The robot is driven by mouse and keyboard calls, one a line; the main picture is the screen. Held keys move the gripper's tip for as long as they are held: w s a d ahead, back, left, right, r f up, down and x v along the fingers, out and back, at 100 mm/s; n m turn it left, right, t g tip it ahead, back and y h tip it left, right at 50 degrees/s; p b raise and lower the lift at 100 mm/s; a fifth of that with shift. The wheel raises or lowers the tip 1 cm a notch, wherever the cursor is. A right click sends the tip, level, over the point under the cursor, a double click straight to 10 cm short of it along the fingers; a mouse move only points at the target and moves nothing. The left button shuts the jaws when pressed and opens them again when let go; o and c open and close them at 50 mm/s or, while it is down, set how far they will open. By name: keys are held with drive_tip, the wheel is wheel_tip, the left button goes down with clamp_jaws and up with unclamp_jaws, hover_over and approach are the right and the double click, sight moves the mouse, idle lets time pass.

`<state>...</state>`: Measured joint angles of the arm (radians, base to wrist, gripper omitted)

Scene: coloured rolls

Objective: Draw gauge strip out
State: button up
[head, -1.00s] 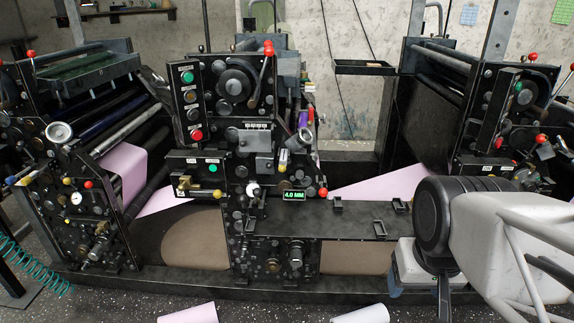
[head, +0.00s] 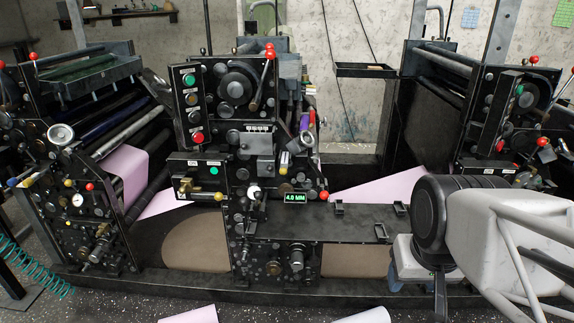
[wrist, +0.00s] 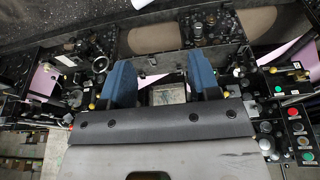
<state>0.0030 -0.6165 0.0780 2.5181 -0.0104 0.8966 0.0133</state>
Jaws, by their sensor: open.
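I cannot pick out the gauge strip with certainty in either view. In the head view, the dark press (head: 235,150) stands in the middle, with a green display (head: 295,198) reading 4.0 MM. A dark-framed pale patch (wrist: 167,95) shows between and beyond the fingers. In the head view my arm is at the right, and its end is mostly hidden.
Pink web (head: 125,170) runs through the left unit, and more pink web (head: 380,187) shows at the right. A brass fitting (head: 185,187) sits left of the display. Two pale rolls, one pink (head: 190,314), lie on the floor in front. Red-knobbed levers stick out around the press.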

drive_tip(key=w+a+n+t, duration=0.1)
drive_tip(key=w+a+t, duration=0.15)
drive_tip(key=w, duration=0.85)
drive_tip(key=w+a+n+t, duration=0.1)
drive_tip(key=w+t, duration=0.2)
drive_tip(key=w, duration=0.8)
drive_tip(key=n+t+y, duration=0.2)
drive_tip(key=t+y, duration=0.2)
drive_tip(key=t, duration=0.5)
hover_over(284, 174)
drive_tip(key=s+d, duration=0.8)
wheel_tip(284, 174, down, 9)
drive_tip(key=w+a+f+t, duration=0.1)
drive_tip(key=a+f, duration=0.1)
drive_tip(key=w+a+f+n+t+y, duration=0.1)
drive_tip(key=a+f, duration=0.1)
drive_tip(key=f, duration=0.1)
drive_tip(key=w+a+f+t, duration=0.1)
drive_tip(key=w+a+f, duration=0.1)
drive_tip(key=f, duration=0.1)
drive_tip(key=shift+a+f+n+t+y, duration=0.1)
drive_tip(key=shift+a+n+t+y, duration=0.05)
drive_tip(key=shift+n+t+y, duration=0.2)
drive_tip(key=shift+a+f+y, duration=0.3)
drive_tip(key=shift+f+y, duration=0.05)
drive_tip(key=shift+f, duration=0.1)
drive_tip(key=shift+w, duration=0.15)
drive_tip(key=shift+x, duration=3.8)
drive_tip(key=shift+r, duration=0.1)
